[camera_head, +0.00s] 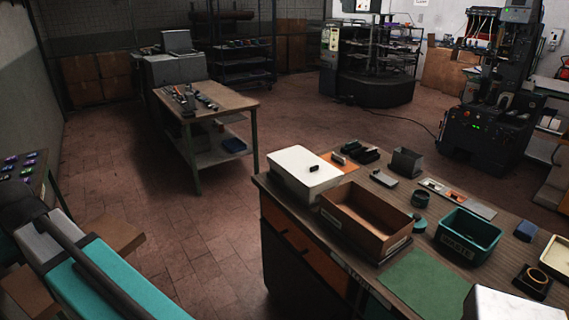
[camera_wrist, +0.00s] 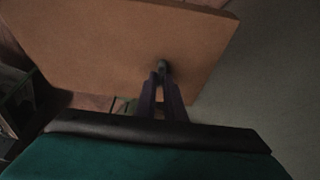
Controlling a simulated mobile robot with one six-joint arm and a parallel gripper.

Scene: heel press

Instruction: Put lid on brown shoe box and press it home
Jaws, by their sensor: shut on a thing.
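The brown shoe box (camera_head: 365,216) stands open and empty on the workbench, with a pale label on its front side. The brown lid (camera_wrist: 120,40) fills the upper part of the wrist view, with a small dark knob (camera_wrist: 162,66) on it. My gripper (camera_wrist: 161,74) is shut on that knob. In the head view the lid (camera_head: 116,238) shows at the lower left, partly behind my teal arm, well left of the bench and apart from the box. My fingers are hidden there.
A green mat (camera_head: 424,282), a teal bin (camera_head: 469,236) and small tools lie on the bench. A second table (camera_head: 235,102) stands further back. Floor between is clear.

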